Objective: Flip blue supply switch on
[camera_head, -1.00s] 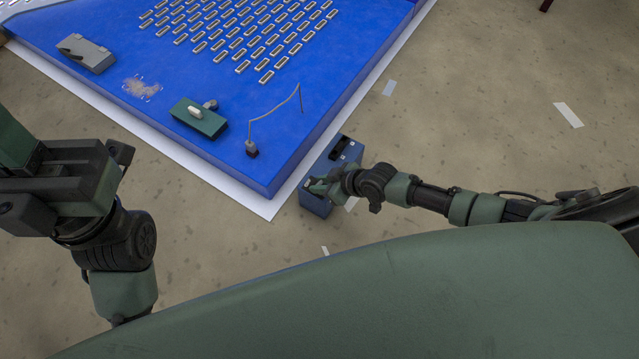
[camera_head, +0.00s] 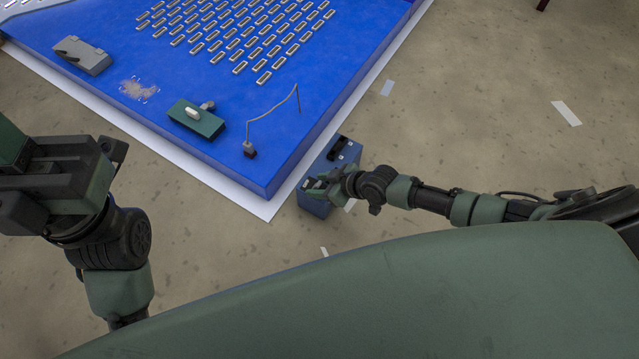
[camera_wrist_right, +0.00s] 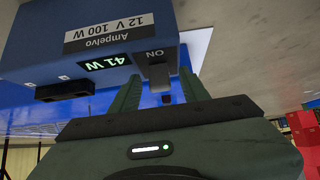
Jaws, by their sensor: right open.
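The blue supply (camera_head: 332,158) is a box on the floor at the right corner of the big blue panel. In the right wrist view the supply (camera_wrist_right: 105,30) appears upside down, with an "Ampelvo 12 V 100 W" label and a lit green display (camera_wrist_right: 106,62) reading 41 W. Its switch (camera_wrist_right: 158,72) sits on a grey plate marked ON, just beyond my right gripper (camera_wrist_right: 158,88). That gripper is open, its two green fingers either side of the switch area; contact cannot be told. It also shows at the box in the head view (camera_head: 314,186). My left gripper (camera_head: 104,168) is at the left, away from the supply.
The blue panel (camera_head: 300,120) carries rows of small light modules, a green box (camera_head: 205,122) with a white knob, a grey box (camera_head: 82,54) and a bent wire (camera_head: 272,112). Bare concrete floor (camera_head: 470,110) lies right of the supply. A dark connector (camera_wrist_right: 68,90) protrudes from the supply.

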